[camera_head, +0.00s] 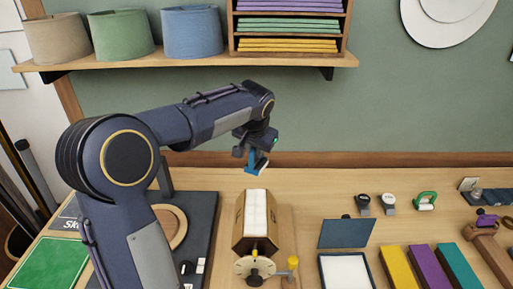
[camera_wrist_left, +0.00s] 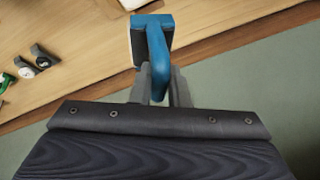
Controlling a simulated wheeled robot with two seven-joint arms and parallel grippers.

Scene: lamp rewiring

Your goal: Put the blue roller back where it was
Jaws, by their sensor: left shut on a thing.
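The blue roller (camera_head: 255,165) is held in my left gripper (camera_head: 250,155), in the air above the back of the table, near the wall. In the left wrist view the blue roller (camera_wrist_left: 157,48) has a looped blue handle and a wide head at its far end. The fingers of my left gripper (camera_wrist_left: 160,82) are shut on the handle. The roller is clear of the tabletop in the head view. My right gripper is not in view.
A green-handled tool (camera_head: 426,201) and two small dark-and-white items (camera_head: 362,204) (camera_head: 388,203) stand in a row to the right. Between box and row, the rear tabletop (camera_head: 310,185) is bare.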

